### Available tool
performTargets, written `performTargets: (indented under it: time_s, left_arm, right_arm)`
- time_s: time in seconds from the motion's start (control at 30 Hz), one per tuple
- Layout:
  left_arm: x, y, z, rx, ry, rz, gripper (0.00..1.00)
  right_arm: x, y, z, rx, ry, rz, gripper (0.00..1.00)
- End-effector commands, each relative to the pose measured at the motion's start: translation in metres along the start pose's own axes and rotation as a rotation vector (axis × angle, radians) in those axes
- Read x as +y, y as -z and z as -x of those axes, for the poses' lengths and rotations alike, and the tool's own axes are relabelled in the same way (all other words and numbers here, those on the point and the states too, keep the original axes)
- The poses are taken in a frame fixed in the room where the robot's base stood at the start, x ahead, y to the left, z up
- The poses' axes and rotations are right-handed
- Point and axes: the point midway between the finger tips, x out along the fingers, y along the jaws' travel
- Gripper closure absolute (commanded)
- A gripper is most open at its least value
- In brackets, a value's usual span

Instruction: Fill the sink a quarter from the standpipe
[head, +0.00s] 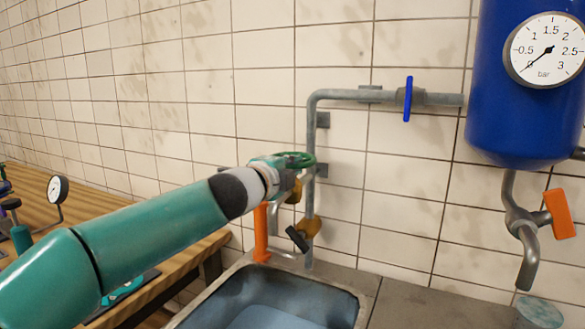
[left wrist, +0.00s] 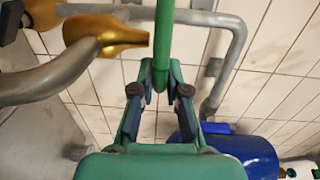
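A green handwheel (head: 299,156) sits beside the standpipe. My left gripper (head: 284,165) is at this wheel. In the left wrist view the wheel's green rim (left wrist: 164,40) runs between my left fingertips (left wrist: 161,82), which lie close on both sides and look shut on it. The spout over the sink is partly hidden. My right gripper is not in view.
A blue handwheel (head: 408,98) sits on the upper pipe. Orange (head: 262,235) and black (head: 297,239) levers stand near the standpipe. A blue tank (head: 510,115) with a gauge (head: 546,50) and an orange-handled tap (head: 560,213) is at right. A wooden bench (head: 110,210) is at left.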

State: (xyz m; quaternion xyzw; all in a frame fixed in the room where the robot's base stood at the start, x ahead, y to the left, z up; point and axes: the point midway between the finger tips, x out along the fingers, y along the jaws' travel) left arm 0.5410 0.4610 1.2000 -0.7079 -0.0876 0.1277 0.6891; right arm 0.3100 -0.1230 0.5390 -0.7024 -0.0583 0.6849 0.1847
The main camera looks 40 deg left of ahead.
Motion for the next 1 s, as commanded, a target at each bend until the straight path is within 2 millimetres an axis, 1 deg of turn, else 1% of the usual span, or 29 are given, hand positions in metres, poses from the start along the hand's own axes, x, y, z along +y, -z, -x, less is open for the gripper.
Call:
performTargets:
  time_s: [0.23, 0.37, 0.57, 0.7, 0.8, 0.9, 1.0]
  left_arm:
    - [0.004, 0.002, 0.000, -0.003, -0.006, -0.003, 1.00]
    - [0.006, 0.003, -0.001, -0.015, -0.006, -0.001, 1.00]
    - [0.011, 0.007, -0.004, -0.082, -0.004, 0.003, 1.00]
    - [0.012, 0.011, -0.007, -0.161, -0.002, 0.008, 1.00]
    - [0.011, 0.015, -0.009, -0.227, -0.002, 0.012, 1.00]
    - [0.009, 0.017, -0.011, -0.298, -0.002, 0.016, 1.00]
    - [0.007, 0.019, -0.014, -0.365, -0.002, 0.019, 1.00]
  right_arm:
    - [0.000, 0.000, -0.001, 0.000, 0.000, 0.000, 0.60]
    - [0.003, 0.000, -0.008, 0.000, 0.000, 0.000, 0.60]
    - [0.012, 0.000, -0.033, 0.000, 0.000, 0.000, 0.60]
    - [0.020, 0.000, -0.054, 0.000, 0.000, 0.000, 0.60]
    - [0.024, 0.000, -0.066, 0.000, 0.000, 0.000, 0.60]
    - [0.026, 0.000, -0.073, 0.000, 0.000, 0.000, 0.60]
    - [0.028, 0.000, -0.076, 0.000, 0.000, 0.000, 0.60]
